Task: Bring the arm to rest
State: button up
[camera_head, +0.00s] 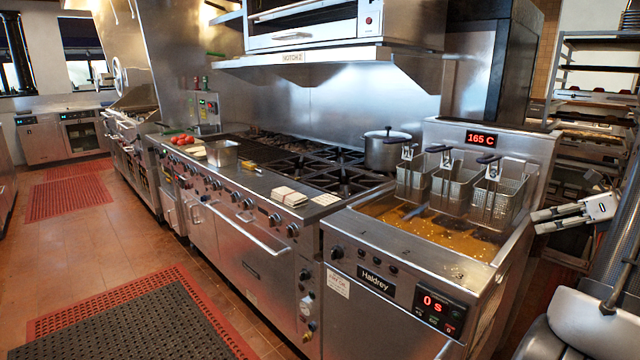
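My gripper (535,222) is at the right of the head view, beside the fryer's right edge. Its two pale fingers point left, roughly parallel, with a narrow gap between them. Nothing shows between the fingers. My arm comes in from the right edge of the picture, and part of it is cut off by the frame.
The fryer (350,240) holds oil, with several wire baskets (498,195) hanging at its back. A pot (386,152) stands on the range left of it. A shelf rack (590,95) stands behind my gripper. The floor (140,235) at left is open, with mats.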

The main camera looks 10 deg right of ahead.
jog(key=s+a+r+n+g+h, duration=0.1)
jog(key=s+a+r+n+h, duration=0.3)
jog(key=s+a+n, duration=0.4)
jog(key=s+a+r+n+g+h, duration=0.2)
jog(key=s+a+n, duration=0.6)
jog(key=a+n, duration=0.7)
jog(key=r+n+h, duration=0.1)
jog(key=n+h, duration=0.1)
jog(key=n, duration=0.6)
jog(key=shift+s+a+r, duration=0.15)
jog(key=shift+s+r, duration=0.15)
jog(key=shift+r, duration=0.1)
jog(key=shift+g, duration=0.3)
